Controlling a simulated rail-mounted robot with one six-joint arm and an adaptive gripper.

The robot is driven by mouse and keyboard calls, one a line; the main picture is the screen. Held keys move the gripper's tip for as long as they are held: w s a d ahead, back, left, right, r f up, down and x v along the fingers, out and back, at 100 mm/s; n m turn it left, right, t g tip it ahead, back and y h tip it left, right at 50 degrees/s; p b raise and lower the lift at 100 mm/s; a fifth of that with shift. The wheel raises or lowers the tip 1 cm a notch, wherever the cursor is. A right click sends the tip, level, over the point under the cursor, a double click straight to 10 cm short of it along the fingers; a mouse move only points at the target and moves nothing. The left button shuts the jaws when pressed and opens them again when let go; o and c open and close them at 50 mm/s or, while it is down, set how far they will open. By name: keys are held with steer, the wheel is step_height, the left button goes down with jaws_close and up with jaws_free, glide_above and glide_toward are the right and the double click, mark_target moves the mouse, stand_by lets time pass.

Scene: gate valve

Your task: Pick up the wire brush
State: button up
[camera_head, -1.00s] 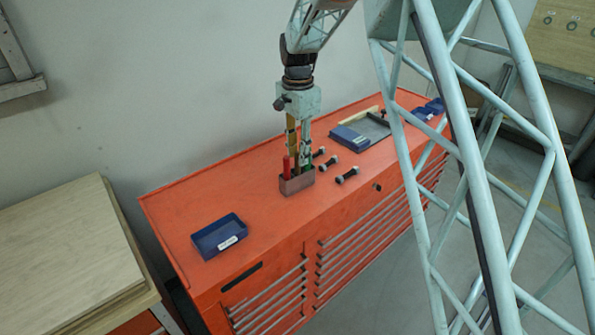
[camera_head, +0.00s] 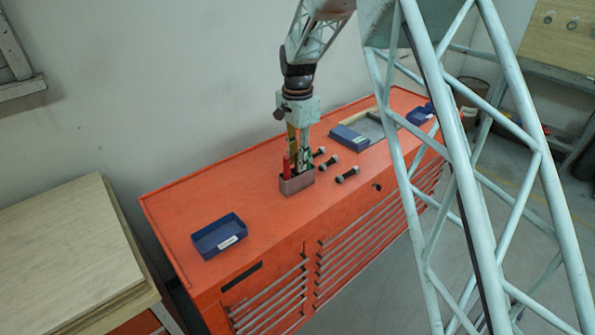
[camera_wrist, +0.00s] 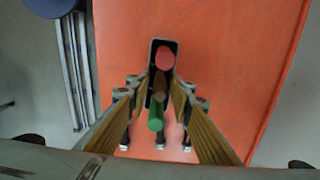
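A small holder box (camera_head: 297,185) stands on the orange cabinet top with several upright handles in it. A red handle (camera_head: 287,166) shows at its left side. In the wrist view a red handle (camera_wrist: 165,58), a brown handle (camera_wrist: 161,84) and a green handle (camera_wrist: 156,122) stand in a row in the dark holder (camera_wrist: 157,46). The brown one may be the wire brush; its lower part is hidden. My gripper (camera_head: 298,153) points down over the holder. In the wrist view its open fingers (camera_wrist: 159,93) lie on either side of the row, around the brown and green handles.
Several dark dumbbell-shaped parts (camera_head: 347,175) lie right of the holder. A blue bin (camera_head: 219,237) sits at the front left of the orange cabinet (camera_head: 190,205), with another blue bin (camera_head: 349,138) and a tray behind right. The left cabinet top is mostly clear.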

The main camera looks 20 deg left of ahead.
jaws_close()
steer(key=shift+r, duration=0.1)
steer(key=shift+r, duration=4.9)
steer(key=shift+r, duration=0.1)
